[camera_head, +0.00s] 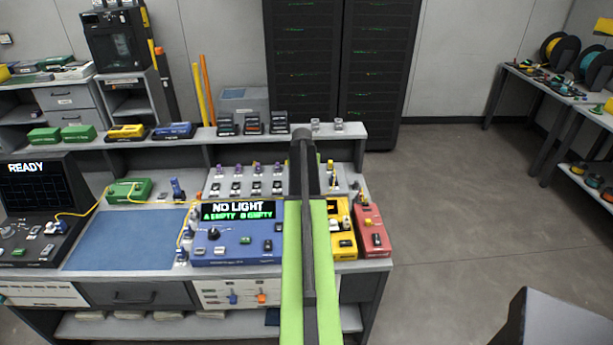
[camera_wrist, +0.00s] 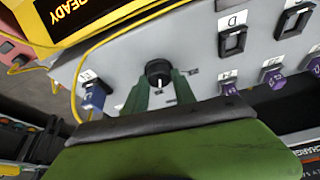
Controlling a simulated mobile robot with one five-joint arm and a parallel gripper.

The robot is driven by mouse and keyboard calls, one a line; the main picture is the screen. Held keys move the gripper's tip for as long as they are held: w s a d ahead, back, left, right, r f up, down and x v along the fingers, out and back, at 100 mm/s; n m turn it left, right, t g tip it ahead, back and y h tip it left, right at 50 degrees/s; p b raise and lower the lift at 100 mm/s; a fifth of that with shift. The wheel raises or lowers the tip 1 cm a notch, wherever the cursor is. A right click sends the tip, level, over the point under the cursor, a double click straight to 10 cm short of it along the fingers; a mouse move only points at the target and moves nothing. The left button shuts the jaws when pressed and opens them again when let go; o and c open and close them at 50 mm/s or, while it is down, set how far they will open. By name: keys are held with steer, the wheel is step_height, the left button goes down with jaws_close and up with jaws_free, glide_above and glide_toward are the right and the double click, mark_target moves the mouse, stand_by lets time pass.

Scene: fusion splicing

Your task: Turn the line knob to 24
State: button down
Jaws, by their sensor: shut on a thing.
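A round black knob (camera_wrist: 158,70) with a white pointer mark sits on a light grey panel (camera_wrist: 200,60) in the wrist view. My gripper (camera_wrist: 159,84) has its two green fingers on either side of the knob, shut on it. The knob's lower part is hidden behind the gripper, and no number for its setting can be read. In the head view my green and black arm (camera_head: 306,240) reaches over the bench to the grey panel, and it hides the knob there.
Switches (camera_wrist: 233,40) and purple plugs (camera_wrist: 272,77) are right of the knob, a blue plug (camera_wrist: 94,95) and yellow cable left. In the head view a blue box (camera_head: 238,252) reading NO LIGHT and a red box (camera_head: 372,238) flank my arm. A blue mat (camera_head: 125,240) is clear.

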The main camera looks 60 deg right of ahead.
steer(key=m, duration=0.1)
steer(key=m+g, duration=0.1)
steer(key=m, duration=0.2)
steer(key=shift+w+a+f+m+g, duration=0.1)
steer(key=shift+w+a+m+g, duration=0.05)
steer(key=shift+w+m+g, duration=0.25)
steer(key=shift+m+g, duration=0.7)
steer(key=shift+m, duration=1.2)
steer(key=c, duration=1)
jaws_free()
